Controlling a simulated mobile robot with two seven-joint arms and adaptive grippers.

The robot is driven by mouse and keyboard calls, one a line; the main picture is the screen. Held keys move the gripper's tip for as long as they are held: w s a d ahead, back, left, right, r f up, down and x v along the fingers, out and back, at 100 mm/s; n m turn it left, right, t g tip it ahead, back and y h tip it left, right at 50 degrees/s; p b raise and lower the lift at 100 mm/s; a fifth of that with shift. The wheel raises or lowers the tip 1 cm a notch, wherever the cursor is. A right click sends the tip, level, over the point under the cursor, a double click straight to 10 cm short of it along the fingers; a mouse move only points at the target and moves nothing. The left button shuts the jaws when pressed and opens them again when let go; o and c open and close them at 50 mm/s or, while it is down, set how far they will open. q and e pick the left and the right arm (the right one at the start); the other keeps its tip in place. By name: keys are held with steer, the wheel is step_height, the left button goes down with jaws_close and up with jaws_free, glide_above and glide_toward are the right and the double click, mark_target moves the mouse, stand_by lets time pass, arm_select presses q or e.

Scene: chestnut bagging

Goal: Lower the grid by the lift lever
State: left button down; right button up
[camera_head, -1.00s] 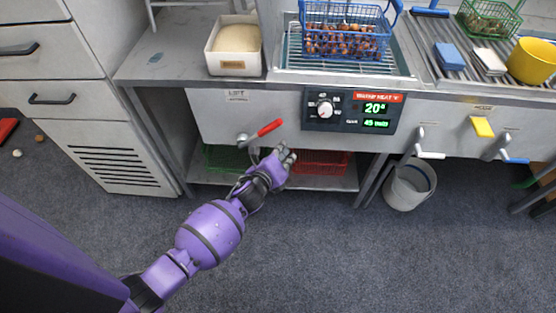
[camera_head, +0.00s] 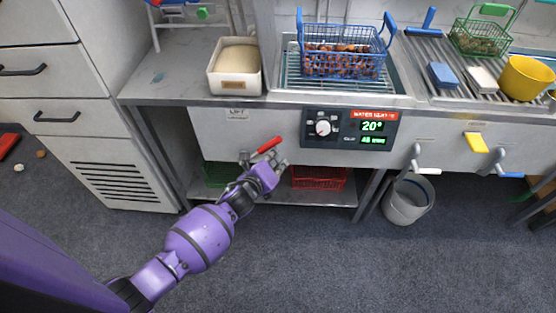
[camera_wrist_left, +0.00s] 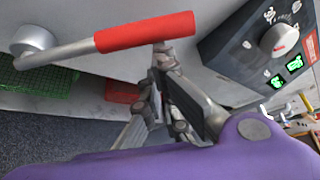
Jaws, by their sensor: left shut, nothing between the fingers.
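The lift lever has a red handle (camera_head: 269,145) and sits on the front panel under the "LIFT" label, tilted up to the right. It also shows close up in the left wrist view (camera_wrist_left: 145,32), on a grey round pivot. The wire grid (camera_head: 293,77) lies in the basin at the counter top, with a blue basket (camera_head: 343,64) of chestnuts standing on it. My left gripper (camera_head: 279,163) is shut and empty, just below the outer end of the red handle. In the left wrist view its fingertips (camera_wrist_left: 163,57) are close under the handle; I cannot tell whether they touch.
A control panel (camera_head: 350,129) with a knob and green digits is right of the lever. A white bin (camera_head: 235,82) stands on the counter. Green and red crates (camera_head: 320,179) sit on the lower shelf. A grey bucket (camera_head: 407,203) stands on the floor at right.

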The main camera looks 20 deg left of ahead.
arm_select(q)
steer(key=shift+a+r, duration=0.2)
steer(key=shift+r, duration=0.1)
arm_select(e)
steer(key=shift+w+r, duration=0.1)
arm_select(q)
steer(key=shift+r, duration=0.1)
steer(key=s+a+r+n+t+b, duration=0.1)
steer(key=s+a+n+t+b, duration=0.2)
steer(key=a+n+b, duration=0.3)
steer(key=s+a+r+n+t+b, duration=0.2)
steer(key=a+n+t+b, duration=0.3)
steer(key=a+n, duration=0.5)
steer(key=shift+s+a+r+n+t+b, duration=0.4)
steer(key=shift+a+b, duration=0.75)
steer(key=shift+a, duration=0.85)
arm_select(e)
steer(key=s+f+g, duration=0.1)
steer(key=s+f, duration=0.2)
steer(key=f, duration=0.8)
steer(key=shift+s+a+f, duration=0.25)
steer(key=shift+a+f, duration=0.05)
steer(key=shift+f, duration=0.1)
arm_select(q)
steer(key=shift+s+f, duration=0.1)
steer(key=shift+f, duration=0.05)
arm_select(e)
steer(key=shift+r, duration=0.15)
